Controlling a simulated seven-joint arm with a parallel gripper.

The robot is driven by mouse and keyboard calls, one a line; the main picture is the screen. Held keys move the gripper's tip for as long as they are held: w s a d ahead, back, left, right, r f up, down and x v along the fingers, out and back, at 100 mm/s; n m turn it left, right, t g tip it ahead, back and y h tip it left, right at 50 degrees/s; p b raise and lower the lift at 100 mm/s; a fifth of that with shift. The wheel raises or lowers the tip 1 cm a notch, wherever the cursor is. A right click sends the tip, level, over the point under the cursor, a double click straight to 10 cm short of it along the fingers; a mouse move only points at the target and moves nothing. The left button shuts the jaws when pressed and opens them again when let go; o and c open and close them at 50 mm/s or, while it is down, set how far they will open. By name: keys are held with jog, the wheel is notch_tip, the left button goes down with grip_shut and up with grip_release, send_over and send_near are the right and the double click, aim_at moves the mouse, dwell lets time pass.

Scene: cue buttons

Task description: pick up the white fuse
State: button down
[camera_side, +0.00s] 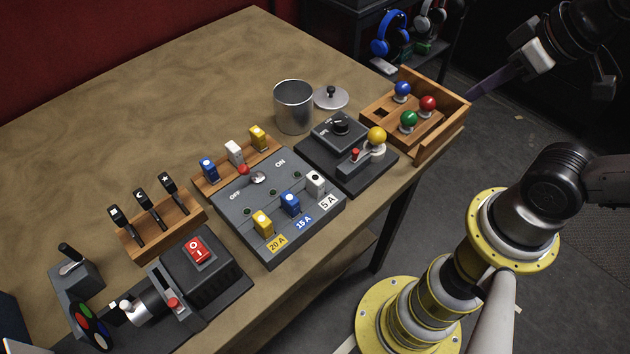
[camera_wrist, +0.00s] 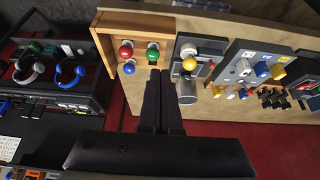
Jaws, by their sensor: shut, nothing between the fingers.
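One white fuse (camera_side: 234,152) stands in the wooden rack (camera_side: 207,187) between a blue fuse (camera_side: 208,169) and a yellow fuse (camera_side: 257,137). Another white fuse (camera_side: 316,184) sits on the grey ON/OFF panel (camera_side: 240,227) above its 5 A label, beside a blue fuse (camera_side: 290,204) at 15 A and a yellow fuse (camera_side: 262,223) at 20 A. My gripper (camera_side: 472,95) is shut and empty near the right end of the wooden bulb box, away from both white fuses. In the wrist view its dark fingers (camera_wrist: 160,72) are together.
The wooden box (camera_side: 440,135) holds blue, red and green bulbs. A dark unit with a yellow ball (camera_side: 376,135) stands between box and panel. A metal canister (camera_side: 294,108) and its lid (camera_side: 331,98) stand behind. Three black switches (camera_side: 148,208) are left. The table's back is clear.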

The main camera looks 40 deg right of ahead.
dwell(0.3)
jog(key=shift+c, duration=2.2)
grip_release()
